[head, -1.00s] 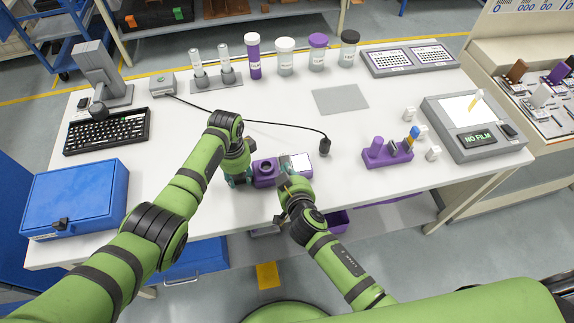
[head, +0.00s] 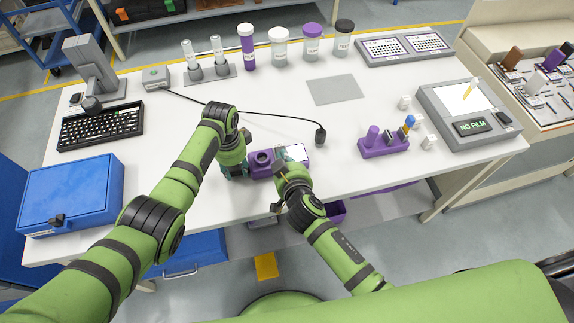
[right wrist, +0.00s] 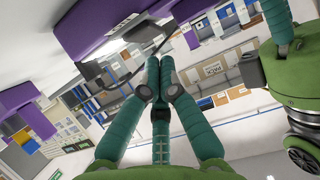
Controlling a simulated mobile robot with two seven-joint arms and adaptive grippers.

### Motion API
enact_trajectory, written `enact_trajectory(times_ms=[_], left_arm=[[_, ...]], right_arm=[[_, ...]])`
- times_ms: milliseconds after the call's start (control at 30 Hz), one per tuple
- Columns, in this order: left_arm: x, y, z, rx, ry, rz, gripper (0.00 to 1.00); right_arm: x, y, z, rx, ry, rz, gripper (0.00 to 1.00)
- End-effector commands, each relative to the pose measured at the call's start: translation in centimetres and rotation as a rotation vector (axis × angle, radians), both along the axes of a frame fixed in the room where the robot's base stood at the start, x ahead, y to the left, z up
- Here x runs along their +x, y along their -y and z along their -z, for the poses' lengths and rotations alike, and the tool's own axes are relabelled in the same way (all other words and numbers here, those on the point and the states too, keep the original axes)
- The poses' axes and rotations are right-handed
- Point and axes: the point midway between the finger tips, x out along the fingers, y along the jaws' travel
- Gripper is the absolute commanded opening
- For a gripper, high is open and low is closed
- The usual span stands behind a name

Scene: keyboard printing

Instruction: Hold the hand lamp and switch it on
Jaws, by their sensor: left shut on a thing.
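A purple, boxy device (head: 262,160) with a round knob or lens and a pale panel on its right is over the table's front edge. It looks like the hand lamp. My left gripper (head: 237,168) is shut on its left end. My right gripper (head: 280,172) is close to the device's front right side; I cannot tell whether it touches. In the right wrist view the right fingers (right wrist: 159,65) meet at their tips with nothing between them. A purple surface (right wrist: 105,25) is above and left of them. The lamp's switch cannot be made out.
A black-tipped cable end (head: 320,136) lies behind the device. A purple rack (head: 383,148) with small parts stands to the right, a blue case (head: 72,192) to the left. A grey mat (head: 335,91) and bottles are further back. A purple bin (head: 336,212) is below the table edge.

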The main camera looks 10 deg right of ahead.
Motion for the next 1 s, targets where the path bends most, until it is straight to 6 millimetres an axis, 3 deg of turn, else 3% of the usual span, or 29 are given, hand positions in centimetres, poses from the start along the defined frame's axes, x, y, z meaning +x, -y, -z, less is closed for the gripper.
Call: enact_trajectory(times_ms=[233,400,600,800,1000], left_arm=[[0.0,0.0,0.0,0.001,-0.001,0.0,0.0],[0.0,0.0,0.1,0.001,-0.001,0.0,0.0],[0.0,0.0,0.0,0.001,-0.001,0.0,0.0],[0.0,0.0,0.0,0.001,-0.001,0.0,0.0],[0.0,0.0,0.0,0.0,0.0,0.0,0.0]], right_arm=[[-0.7,0.0,-3.9,0.005,0.004,-0.001,0.0],[-5.0,0.4,-3.7,0.003,-0.007,-0.001,0.0],[-8.5,0.7,-4.0,0.001,-0.005,0.001,0.0],[-10.3,0.9,-4.3,0.001,-0.002,-0.001,0.0],[-10.6,0.9,-4.3,0.0,-0.001,-0.001,0.0]])
